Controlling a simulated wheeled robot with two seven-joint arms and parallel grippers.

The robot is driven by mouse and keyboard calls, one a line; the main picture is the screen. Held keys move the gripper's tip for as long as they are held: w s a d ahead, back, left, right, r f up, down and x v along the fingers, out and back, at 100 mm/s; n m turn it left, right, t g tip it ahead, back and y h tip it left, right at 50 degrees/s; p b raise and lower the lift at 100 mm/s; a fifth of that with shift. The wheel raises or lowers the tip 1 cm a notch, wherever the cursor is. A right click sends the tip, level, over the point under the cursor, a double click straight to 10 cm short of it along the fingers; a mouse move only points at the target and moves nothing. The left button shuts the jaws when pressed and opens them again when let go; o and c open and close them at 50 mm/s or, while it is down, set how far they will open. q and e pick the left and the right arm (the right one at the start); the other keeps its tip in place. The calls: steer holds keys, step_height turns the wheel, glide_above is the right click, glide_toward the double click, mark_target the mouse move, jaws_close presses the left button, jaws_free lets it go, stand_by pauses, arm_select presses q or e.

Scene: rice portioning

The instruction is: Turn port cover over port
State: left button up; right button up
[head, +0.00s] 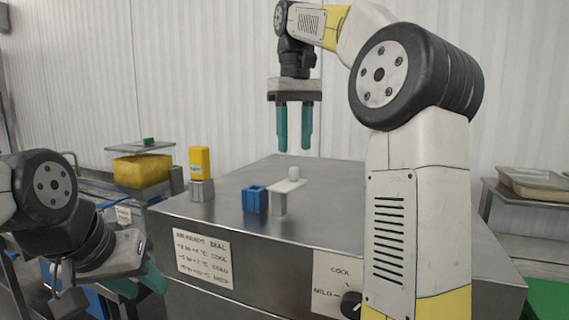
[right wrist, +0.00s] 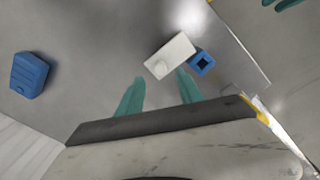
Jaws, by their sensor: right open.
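The port cover (head: 285,186) is a flat white plate with a small upright knob (head: 294,173), carried on a short pale post. The port (head: 255,199) is a blue block with a square opening, just left of the plate in the head view. In the right wrist view the cover (right wrist: 181,50) lies beside the port (right wrist: 202,63), and the dark opening shows uncovered. My right gripper (head: 294,148) points down, open and empty, above the knob; its teal fingers also show in the wrist view (right wrist: 160,75). My left gripper (head: 137,284) is open and empty at the lower left.
A yellow block on a grey base (head: 201,189) stands at the left of the metal counter (head: 225,212). Another blue block (right wrist: 29,75) shows in the right wrist view. A yellow tub (head: 141,171) sits further left. My right arm hides the counter's right part.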

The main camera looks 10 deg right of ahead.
step_height(320, 180, down, 6)
steer(key=shift+r, duration=0.1)
steer(key=shift+c, duration=0.2)
jaws_close()
stand_by(1.4)
